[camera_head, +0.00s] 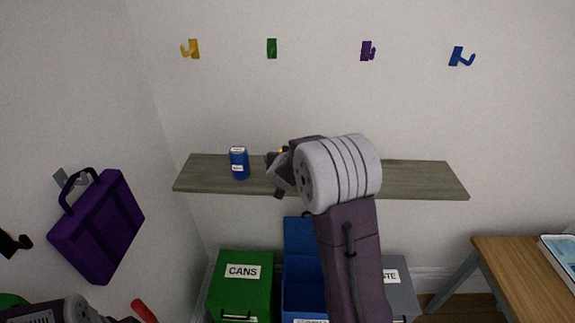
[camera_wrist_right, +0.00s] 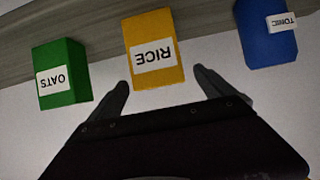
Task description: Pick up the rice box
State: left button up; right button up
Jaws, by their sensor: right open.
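The rice box is a yellow box (camera_wrist_right: 153,48) with an upside-down RICE label in the right wrist view, standing on the grey shelf (camera_head: 420,180). In the head view my right arm and gripper hide nearly all of it. My right gripper (camera_wrist_right: 162,88) is open and empty. Its two fingertips are just short of the box, one toward each side of it, and the box lies ahead of the gap between them. The right gripper also shows in the head view (camera_head: 277,175) at the shelf. My left gripper's fingers are not seen.
A green OATS box (camera_wrist_right: 62,75) and a blue TONIC container (camera_wrist_right: 267,35) flank the rice box, with gaps between. Below the shelf stand a green CANS bin (camera_head: 241,272), a blue bin (camera_head: 300,240) and a grey bin (camera_head: 400,298). A purple bag (camera_head: 98,225) hangs at left.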

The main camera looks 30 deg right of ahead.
jog(key=shift+w+d+f, duration=0.2)
jog(key=shift+w+d, duration=0.1)
jog(key=shift+d, duration=0.2)
jog(key=x, duration=0.2)
jog(key=p+x, duration=0.1)
jog(key=x, duration=0.1)
jog(key=shift+w+f, duration=0.15)
jog(key=shift+w, duration=0.2)
jog(key=shift+w+f, duration=0.2)
jog(key=shift+w, duration=0.05)
jog(key=shift+s+r, duration=0.15)
jog(key=shift+s, duration=0.15)
jog(key=c, duration=1.4)
jog(key=shift+w, duration=0.15)
notch_tip(320, 180, up, 10)
jog(key=p, duration=0.5)
